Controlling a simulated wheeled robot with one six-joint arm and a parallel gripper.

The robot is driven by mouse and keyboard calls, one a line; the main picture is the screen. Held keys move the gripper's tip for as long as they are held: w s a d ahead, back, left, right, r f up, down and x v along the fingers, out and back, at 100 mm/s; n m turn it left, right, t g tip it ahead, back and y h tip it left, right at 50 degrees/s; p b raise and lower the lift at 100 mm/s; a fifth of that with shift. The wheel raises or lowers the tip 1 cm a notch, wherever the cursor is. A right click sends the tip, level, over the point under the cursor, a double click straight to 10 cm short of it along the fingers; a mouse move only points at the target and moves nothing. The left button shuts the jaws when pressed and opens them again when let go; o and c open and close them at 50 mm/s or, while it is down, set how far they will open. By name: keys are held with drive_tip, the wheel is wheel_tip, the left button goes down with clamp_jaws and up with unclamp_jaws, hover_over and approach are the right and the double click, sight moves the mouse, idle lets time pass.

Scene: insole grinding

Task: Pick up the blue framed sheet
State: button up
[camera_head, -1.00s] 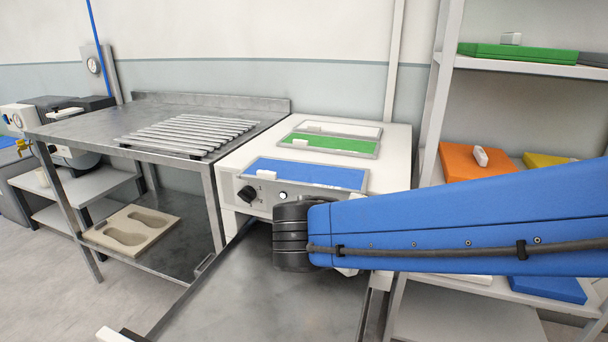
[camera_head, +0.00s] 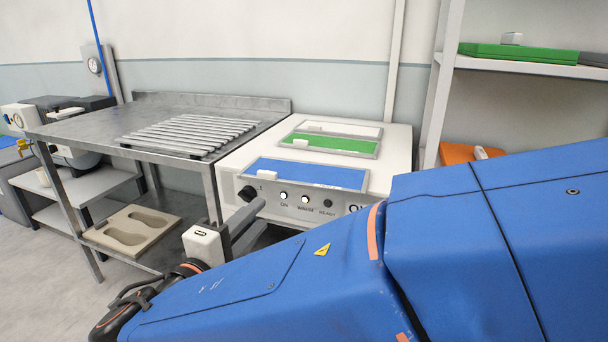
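The blue framed sheet (camera_head: 315,172) lies flat in its grey frame on the front of the white machine's top. A small white tab (camera_head: 266,175) stands at its left end. My gripper (camera_head: 259,220) is below and left of the sheet, in front of the machine's control panel, with its white body at the lower left. Its two dark fingers point up and right towards the machine, appear apart, and hold nothing that I can see. They are clear of the sheet in the picture.
A green framed sheet (camera_head: 330,144) and a white framed sheet (camera_head: 338,129) lie behind the blue one on the white machine (camera_head: 393,155). A steel table (camera_head: 95,127) with a slatted rack (camera_head: 188,133) stands left. Shelves (camera_head: 520,66) stand right. My arm hides the lower right.

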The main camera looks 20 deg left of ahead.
approach(292, 185)
drive_tip(key=w, duration=0.4)
drive_tip(key=shift+w, duration=0.25)
drive_tip(key=shift+w+d, duration=0.2)
drive_tip(key=shift+w, duration=0.65)
drive_tip(key=shift+w+d, duration=0.2)
drive_tip(key=shift+w, duration=0.65)
drive_tip(key=shift+w+d, duration=0.15)
drive_tip(key=shift+w, duration=0.7)
drive_tip(key=shift+c, duration=0.7)
clamp_jaws()
